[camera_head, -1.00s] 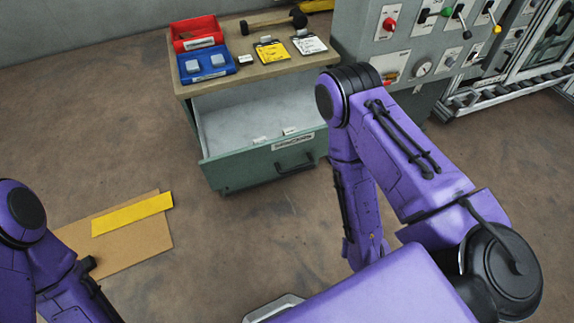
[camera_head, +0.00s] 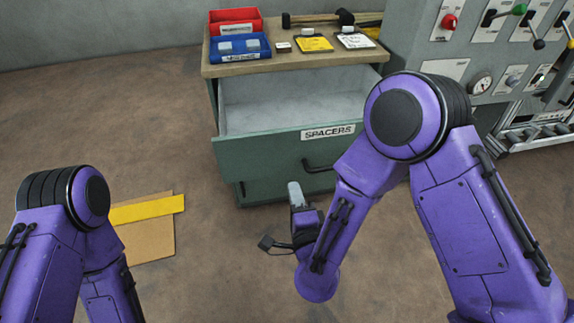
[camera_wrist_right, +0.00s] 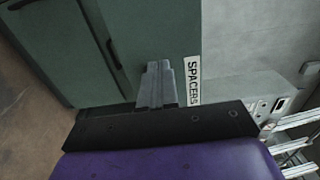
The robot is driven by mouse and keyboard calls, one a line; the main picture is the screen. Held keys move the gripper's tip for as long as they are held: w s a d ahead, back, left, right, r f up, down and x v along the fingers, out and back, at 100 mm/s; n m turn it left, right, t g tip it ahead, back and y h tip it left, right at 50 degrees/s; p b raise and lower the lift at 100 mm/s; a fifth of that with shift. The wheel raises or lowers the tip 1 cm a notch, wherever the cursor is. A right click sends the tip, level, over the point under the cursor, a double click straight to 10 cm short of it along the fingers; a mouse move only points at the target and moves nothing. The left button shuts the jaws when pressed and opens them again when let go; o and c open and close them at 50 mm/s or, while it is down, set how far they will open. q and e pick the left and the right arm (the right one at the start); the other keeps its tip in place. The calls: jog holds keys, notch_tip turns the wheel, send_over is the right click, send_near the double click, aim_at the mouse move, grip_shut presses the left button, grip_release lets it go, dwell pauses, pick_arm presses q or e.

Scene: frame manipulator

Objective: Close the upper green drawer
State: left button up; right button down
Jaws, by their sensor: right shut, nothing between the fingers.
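The upper green drawer (camera_head: 262,160), labelled SPACERS, is pulled out of the cabinet. Its pale interior (camera_head: 290,100) shows, and a black handle (camera_head: 318,166) is on its front. My right gripper (camera_head: 295,192) is in front of the drawer, left of the handle, with its fingers shut and empty. In the right wrist view the fingers (camera_wrist_right: 157,85) point at the green front beside the SPACERS label (camera_wrist_right: 192,80). I cannot tell whether they touch it. My left arm (camera_head: 70,230) is at the lower left, its gripper out of frame.
The wooden cabinet top (camera_head: 270,66) carries a red bin (camera_head: 235,20), a blue bin (camera_head: 240,47), yellow and white cards and a hammer (camera_head: 318,18). A grey control panel (camera_head: 440,40) stands right. A cardboard sheet (camera_head: 150,238) with a yellow strip lies on the floor.

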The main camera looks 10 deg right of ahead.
aim_at(285, 154)
jog(key=w+p, duration=0.1)
jog(key=w, duration=0.9)
jog(key=shift+w+a, duration=0.1)
jog(key=shift+w, duration=0.1)
